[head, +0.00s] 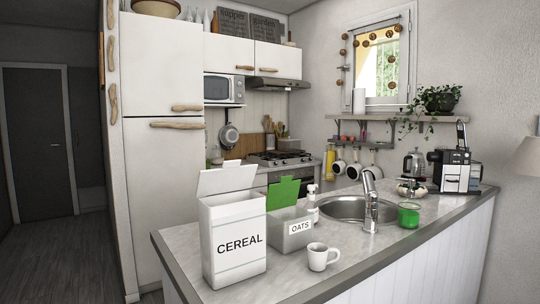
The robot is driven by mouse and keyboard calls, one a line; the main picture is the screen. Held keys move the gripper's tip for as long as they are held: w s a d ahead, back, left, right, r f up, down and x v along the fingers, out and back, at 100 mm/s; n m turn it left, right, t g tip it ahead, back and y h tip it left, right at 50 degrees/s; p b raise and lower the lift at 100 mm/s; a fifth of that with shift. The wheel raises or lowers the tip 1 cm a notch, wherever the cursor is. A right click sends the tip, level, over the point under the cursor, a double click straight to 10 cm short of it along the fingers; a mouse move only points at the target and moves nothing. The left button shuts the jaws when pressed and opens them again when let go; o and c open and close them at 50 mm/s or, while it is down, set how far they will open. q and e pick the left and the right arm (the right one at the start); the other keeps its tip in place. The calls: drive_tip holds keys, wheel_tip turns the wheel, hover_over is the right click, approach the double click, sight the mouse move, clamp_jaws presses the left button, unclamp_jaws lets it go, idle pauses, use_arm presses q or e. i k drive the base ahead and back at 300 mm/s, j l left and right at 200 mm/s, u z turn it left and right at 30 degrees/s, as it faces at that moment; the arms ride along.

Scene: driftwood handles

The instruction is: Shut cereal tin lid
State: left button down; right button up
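The white cereal tin (234,238) stands upright near the left end of the counter, its front lettered CEREAL. Its white lid (227,178) is raised open at the back of the tin's top. The inside of the tin is hidden. Neither of my grippers shows in the head view.
A grey OATS box (290,233) with a raised green lid (284,192) stands just right of the tin. A white mug (322,257), a soap bottle (312,204), the sink (345,209), its tap (371,200) and a green glass (408,215) stand further right. The counter's front left edge (172,272) is clear.

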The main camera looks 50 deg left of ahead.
sight(232, 177)
drive_tip(key=k+j+z, duration=0.1)
drive_tip(key=j+z, duration=0.15)
drive_tip(key=k+j+z, duration=0.1)
drive_tip(key=j+z, duration=0.2)
drive_tip(key=k+j, duration=0.3)
drive_tip(key=j, duration=0.2)
drive_tip(key=k+j, duration=0.3)
drive_tip(key=j, duration=0.15)
drive_tip(key=k+j, duration=0.3)
drive_tip(key=j, duration=0.2)
drive_tip(key=k+j, duration=0.3)
drive_tip(key=j, duration=0.2)
